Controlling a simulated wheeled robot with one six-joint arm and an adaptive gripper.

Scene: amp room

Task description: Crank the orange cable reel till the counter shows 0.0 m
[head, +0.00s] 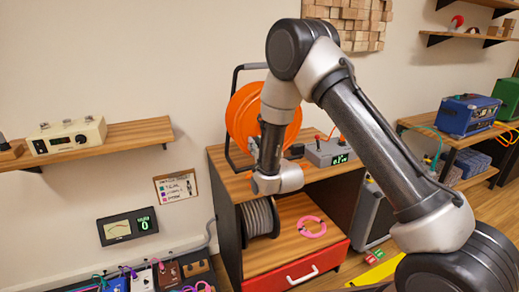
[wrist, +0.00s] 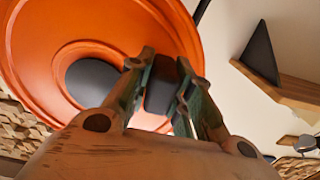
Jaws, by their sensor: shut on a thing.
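The orange cable reel (head: 243,112) stands on the wooden cabinet top in a black frame; my arm hides part of it. In the wrist view the reel's orange disc (wrist: 35,60) with its dark hub fills the upper left. My gripper (wrist: 162,85) is shut on the black crank handle (wrist: 160,88), in front of the disc. In the head view the handle is mostly hidden behind my wrist. A grey counter box (head: 325,150) with green digits (head: 341,159) stands right of the reel; the digits are too small to read surely.
Below the cabinet top (head: 225,160), a grey cable spool (head: 258,217) and a pink cable coil (head: 312,227) sit on the shelf. A red drawer (head: 300,272) is underneath. A wall shelf (head: 105,140) is at left, a rack with a blue unit (head: 467,115) at right.

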